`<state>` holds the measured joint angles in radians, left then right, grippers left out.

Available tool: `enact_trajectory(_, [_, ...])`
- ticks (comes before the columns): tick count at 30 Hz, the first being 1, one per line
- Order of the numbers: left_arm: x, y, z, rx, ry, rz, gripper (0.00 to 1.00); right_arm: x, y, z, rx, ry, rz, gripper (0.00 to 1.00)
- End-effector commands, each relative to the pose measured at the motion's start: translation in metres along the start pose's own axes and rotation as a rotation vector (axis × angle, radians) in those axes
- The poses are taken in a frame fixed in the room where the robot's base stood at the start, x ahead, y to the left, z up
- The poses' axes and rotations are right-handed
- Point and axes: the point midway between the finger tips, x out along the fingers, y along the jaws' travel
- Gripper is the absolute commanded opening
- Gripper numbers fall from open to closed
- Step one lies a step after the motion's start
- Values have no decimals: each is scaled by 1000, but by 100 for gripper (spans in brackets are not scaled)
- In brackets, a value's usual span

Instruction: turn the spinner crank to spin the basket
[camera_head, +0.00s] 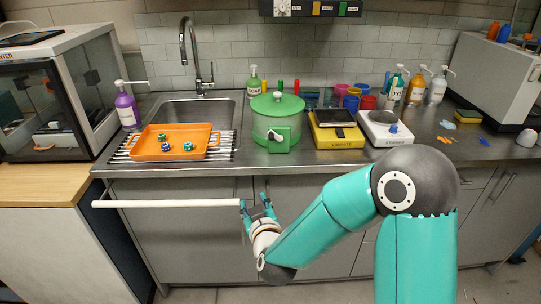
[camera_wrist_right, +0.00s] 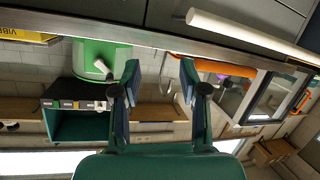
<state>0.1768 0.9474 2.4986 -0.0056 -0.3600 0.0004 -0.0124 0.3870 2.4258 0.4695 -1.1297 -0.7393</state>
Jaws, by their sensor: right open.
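The spinner (camera_head: 276,122) is a green round tub with a green lid, standing at the bench's front edge right of the sink. A small upright knob (camera_head: 277,96) sits on its lid; I cannot tell whether it is the crank's grip. A green square block is at its front. The basket inside is hidden. My right gripper (camera_head: 254,203) is open and empty, below the bench edge in front of the spinner, apart from it. In the right wrist view, my gripper (camera_wrist_right: 159,76) has its fingers spread, and the spinner (camera_wrist_right: 97,55) shows left of them. My left gripper is not in view.
A white rail (camera_head: 165,204) runs along the cabinet front, its right end near my right gripper. An orange tray (camera_head: 174,142) with several dice stands on the rack left of the spinner. A soap bottle (camera_head: 254,82) stands behind.

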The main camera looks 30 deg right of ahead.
Motion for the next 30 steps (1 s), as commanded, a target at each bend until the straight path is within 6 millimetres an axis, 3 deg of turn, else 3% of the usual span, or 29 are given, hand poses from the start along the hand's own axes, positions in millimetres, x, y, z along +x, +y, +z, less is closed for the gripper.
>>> enact_trajectory(1, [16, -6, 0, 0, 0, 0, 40, -2, 19, -17, -18, 77, 82, 43])
enact_trajectory(5, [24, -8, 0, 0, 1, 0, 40, -17, 57, -53, -61, 175, 238, 43])
enact_trajectory(11, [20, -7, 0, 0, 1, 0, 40, -12, 74, -68, -77, 197, 292, 43])
enact_trajectory(30, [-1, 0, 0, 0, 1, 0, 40, 107, 108, -93, -76, 195, 289, 43])
